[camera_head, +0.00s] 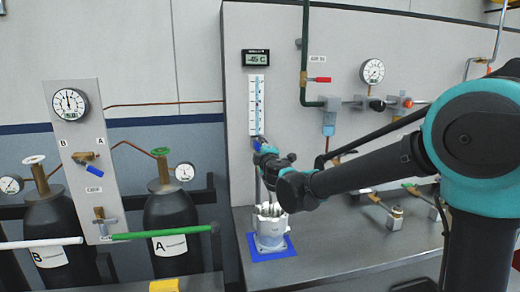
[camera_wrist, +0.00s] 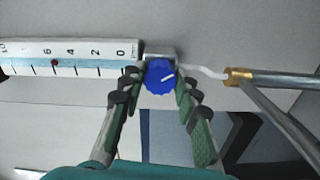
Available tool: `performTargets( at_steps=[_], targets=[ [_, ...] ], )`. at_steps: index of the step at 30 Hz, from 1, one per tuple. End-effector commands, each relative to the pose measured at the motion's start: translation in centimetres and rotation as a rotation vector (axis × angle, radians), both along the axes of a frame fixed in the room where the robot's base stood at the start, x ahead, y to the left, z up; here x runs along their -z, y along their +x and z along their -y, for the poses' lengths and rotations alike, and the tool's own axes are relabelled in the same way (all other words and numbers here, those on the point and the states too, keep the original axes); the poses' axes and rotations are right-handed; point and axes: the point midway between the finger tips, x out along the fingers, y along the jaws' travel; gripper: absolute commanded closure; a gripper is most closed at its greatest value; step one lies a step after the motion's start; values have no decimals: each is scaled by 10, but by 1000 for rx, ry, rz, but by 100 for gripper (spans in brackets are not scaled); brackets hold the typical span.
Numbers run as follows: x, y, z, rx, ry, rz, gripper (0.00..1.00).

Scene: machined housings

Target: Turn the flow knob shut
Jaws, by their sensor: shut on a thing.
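The blue flow knob (camera_wrist: 158,80) sits at the foot of the flowmeter, between my gripper's fingertips in the wrist view. Its white mark points right and slightly up. My gripper (camera_wrist: 160,74) is shut on the knob, one finger on each side. In the head view my gripper (camera_head: 262,147) reaches the knob (camera_head: 256,145) below the flowmeter (camera_head: 256,105), mostly hiding it. The flowmeter scale (camera_wrist: 87,52) runs left from 0 in the wrist view, with a dark red float near 6.
A white metal housing (camera_head: 270,230) stands on a blue mat (camera_head: 252,254) below my gripper. A brass-ended pipe (camera_wrist: 240,77) lies right of the knob in the wrist view. A display (camera_head: 256,58) reads -45 C. Gas cylinders (camera_head: 170,222) stand left.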

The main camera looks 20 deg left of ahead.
Motion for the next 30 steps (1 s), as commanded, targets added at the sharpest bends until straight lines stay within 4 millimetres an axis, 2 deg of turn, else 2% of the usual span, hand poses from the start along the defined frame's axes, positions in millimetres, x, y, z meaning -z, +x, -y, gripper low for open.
performTargets(
  at_steps=[30],
  targets=[
    [1,-1,0,-2,-819,502,98]
  ],
)
